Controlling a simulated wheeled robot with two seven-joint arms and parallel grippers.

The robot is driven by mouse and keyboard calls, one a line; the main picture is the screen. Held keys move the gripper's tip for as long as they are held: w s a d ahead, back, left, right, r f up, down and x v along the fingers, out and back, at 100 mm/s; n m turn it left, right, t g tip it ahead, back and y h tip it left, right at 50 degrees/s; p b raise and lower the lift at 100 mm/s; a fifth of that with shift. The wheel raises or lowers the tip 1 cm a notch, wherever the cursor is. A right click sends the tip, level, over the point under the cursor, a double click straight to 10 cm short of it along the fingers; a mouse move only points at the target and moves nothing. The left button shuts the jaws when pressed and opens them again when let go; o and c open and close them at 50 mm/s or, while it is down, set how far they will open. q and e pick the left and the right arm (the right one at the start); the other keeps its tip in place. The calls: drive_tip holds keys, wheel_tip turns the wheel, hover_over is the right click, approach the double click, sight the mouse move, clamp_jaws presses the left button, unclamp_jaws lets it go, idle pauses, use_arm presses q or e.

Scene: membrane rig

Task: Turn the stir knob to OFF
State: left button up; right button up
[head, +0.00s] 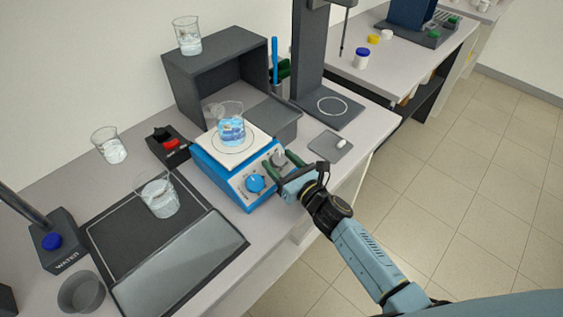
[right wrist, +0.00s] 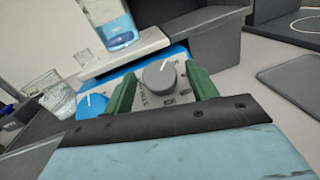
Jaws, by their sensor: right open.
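The blue hot plate stirrer (head: 222,178) stands on the bench with two knobs on its front panel. The grey knob (right wrist: 158,74) has a white pointer mark pointing toward the upper right in the right wrist view, and lettering that looks like STIR beside it. The blue knob (head: 255,183) is left of it. My right gripper (right wrist: 160,78) is open, its green fingers on either side of the grey knob; I cannot tell whether they touch it. In the head view the grey knob (head: 278,158) is partly hidden by the fingers. My left gripper is not in view.
A beaker of blue liquid (head: 231,131) stands on the stirrer's white top. A dark grey box shelf (head: 213,62) is behind. A beaker (head: 160,197) stands on the black mat at left.

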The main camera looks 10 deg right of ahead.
drive_tip(key=c, duration=1)
drive_tip(key=shift+n+y, duration=0.4)
drive_tip(key=n+g+y, duration=0.1)
drive_tip(key=n+g+y+b, duration=0.1)
drive_tip(key=n, duration=0.1)
drive_tip(key=n+y+b, duration=0.1)
drive_tip(key=shift+w+d+f+n+g+y, duration=0.15)
drive_tip(key=shift+d+n+g+y, duration=0.15)
drive_tip(key=shift+n+g, duration=0.1)
drive_tip(key=n+g+y+b, duration=0.2)
drive_tip(key=n+g, duration=0.1)
drive_tip(key=n, duration=0.1)
drive_tip(key=shift+w+b, duration=0.1)
drive_tip(key=shift+b, duration=0.3)
drive_tip(key=shift+n+g+y+b, duration=0.6)
drive_tip(key=shift+n+g+b, duration=0.2)
drive_tip(key=shift+n+g, duration=0.4)
drive_tip(key=shift+r+n, duration=0.2)
drive_tip(key=shift+n, duration=0.1)
